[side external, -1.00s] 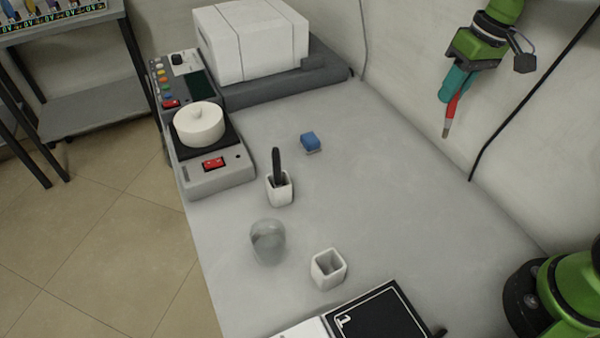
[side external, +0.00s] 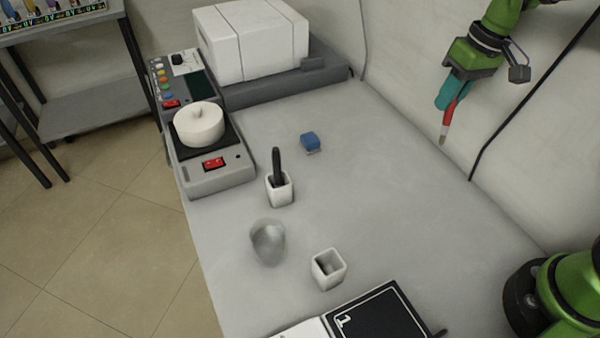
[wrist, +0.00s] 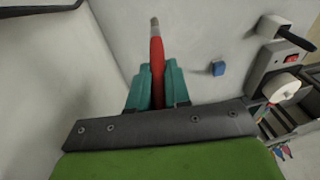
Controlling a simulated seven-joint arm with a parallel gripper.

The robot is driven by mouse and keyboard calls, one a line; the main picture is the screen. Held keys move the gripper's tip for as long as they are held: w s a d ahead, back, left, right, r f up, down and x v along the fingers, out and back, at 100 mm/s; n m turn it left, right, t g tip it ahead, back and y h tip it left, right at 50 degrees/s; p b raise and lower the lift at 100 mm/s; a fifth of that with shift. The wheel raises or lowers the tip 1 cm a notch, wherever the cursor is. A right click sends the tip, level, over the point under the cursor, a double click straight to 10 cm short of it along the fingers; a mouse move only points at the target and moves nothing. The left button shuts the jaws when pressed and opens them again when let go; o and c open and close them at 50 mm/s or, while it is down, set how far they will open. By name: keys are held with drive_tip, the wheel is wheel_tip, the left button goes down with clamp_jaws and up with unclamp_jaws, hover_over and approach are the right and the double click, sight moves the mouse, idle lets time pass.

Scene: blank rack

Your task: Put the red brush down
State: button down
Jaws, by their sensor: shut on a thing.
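The red brush (side external: 449,116) is held by my gripper (side external: 453,98), high above the far right side of the table. In the side view its pale tip points down and a little left, clear of any surface. In the wrist view the brush (wrist: 157,62) sticks out between the teal fingers of my gripper (wrist: 156,80), which are shut on it. The part of the brush behind the fingers is hidden.
An empty-looking white square holder (side external: 329,269) stands near the front, beside a clear cup (side external: 267,243). Another white holder (side external: 280,189) has a black handled thing (side external: 276,165) in it. A blue block (side external: 310,142) lies farther back. The right middle of the table (side external: 400,200) is clear.

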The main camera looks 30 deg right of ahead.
drive_tip(key=s+a+n, duration=0.3)
drive_tip(key=a+n, duration=0.2)
drive_tip(key=a, duration=1)
drive_tip(key=n+y, duration=0.2)
drive_tip(key=n, duration=0.6)
hover_over(315, 262)
drive_tip(key=d, duration=0.2)
drive_tip(key=f, duration=1)
drive_tip(key=shift+s+a+f, duration=0.1)
drive_tip(key=shift+s+f, duration=0.2)
drive_tip(key=shift+s, duration=0.1)
drive_tip(key=shift+f, duration=0.15)
drive_tip(key=c, duration=1.1)
unclamp_jaws()
